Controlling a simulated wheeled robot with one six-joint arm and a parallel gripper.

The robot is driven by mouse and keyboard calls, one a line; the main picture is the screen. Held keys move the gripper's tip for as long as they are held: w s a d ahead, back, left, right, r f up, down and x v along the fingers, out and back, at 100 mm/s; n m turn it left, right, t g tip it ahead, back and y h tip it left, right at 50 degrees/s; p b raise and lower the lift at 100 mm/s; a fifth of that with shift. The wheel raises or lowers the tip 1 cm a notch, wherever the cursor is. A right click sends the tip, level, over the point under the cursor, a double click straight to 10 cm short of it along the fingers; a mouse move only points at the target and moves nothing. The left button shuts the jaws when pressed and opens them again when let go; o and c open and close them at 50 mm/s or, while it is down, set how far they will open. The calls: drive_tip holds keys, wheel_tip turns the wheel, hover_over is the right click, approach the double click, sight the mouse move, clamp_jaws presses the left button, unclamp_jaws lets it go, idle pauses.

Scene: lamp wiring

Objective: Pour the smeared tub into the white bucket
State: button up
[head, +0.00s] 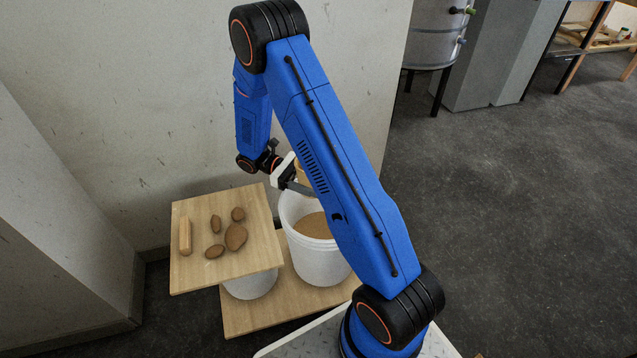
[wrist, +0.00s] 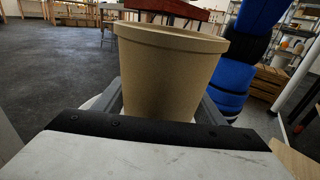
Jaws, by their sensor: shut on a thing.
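A tan tub (wrist: 168,75) fills the middle of the wrist view, its rim up and roughly level. My gripper (wrist: 163,108) is shut on it, with a grey finger on either side. No smear shows on the side I see, and its inside is hidden. In the head view my gripper (head: 299,187) is above the back rim of the white bucket (head: 318,262), and only a sliver of the tub (head: 303,174) shows behind my blue arm. The bucket stands upright with brown grainy material inside. My arm covers its right side.
A wooden board (head: 222,268) left of the bucket bears several brown stone-like lumps (head: 236,236) and a wooden stick (head: 185,237). Another white container (head: 251,284) stands beneath it. A lower board (head: 290,303) lies under the buckets. Walls stand close behind and left; open floor (head: 500,200) is right.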

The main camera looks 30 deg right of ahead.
drive_tip(key=shift+r, duration=0.1)
drive_tip(key=shift+r, duration=1.35)
